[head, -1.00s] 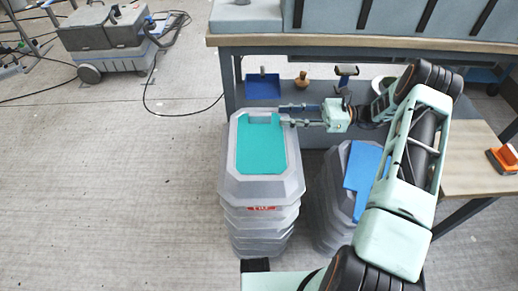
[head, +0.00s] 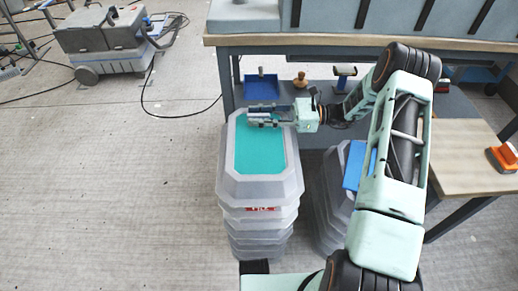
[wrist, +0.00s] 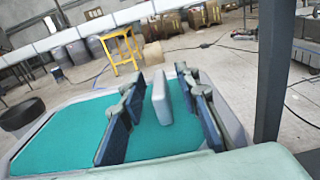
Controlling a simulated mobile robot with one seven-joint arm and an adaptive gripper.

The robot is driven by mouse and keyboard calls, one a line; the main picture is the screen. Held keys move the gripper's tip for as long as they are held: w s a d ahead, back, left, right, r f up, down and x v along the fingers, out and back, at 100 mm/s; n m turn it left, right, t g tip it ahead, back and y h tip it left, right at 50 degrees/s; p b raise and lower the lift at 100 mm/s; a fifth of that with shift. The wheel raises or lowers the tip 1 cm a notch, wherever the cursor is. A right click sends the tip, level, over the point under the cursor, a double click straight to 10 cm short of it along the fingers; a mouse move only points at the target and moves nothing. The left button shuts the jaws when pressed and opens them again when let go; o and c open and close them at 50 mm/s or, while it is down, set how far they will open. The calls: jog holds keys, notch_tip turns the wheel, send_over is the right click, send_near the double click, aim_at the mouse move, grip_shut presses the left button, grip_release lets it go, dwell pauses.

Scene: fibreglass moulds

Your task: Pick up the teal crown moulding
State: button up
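The teal crown moulding appears as a flat teal panel (head: 260,155) in the top of a stack of grey tubs. The wrist view shows its teal surface (wrist: 62,137) filling the tub's top. A small upright grey block (wrist: 160,98) stands on or by the teal surface. My gripper (head: 252,115) is at the far end of the panel, coming from the right. It is open, with dark blue fingers on both sides of the grey block and visible gaps to it. Whether the block is part of the moulding, I cannot tell.
A workbench (head: 350,40) stands behind the stack, with a blue bin (head: 262,88) on its lower shelf. A second stack with a blue panel (head: 354,165) stands to the right, partly behind my arm.

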grip_shut()
jog(key=shift+r, duration=0.1)
dwell(0.4)
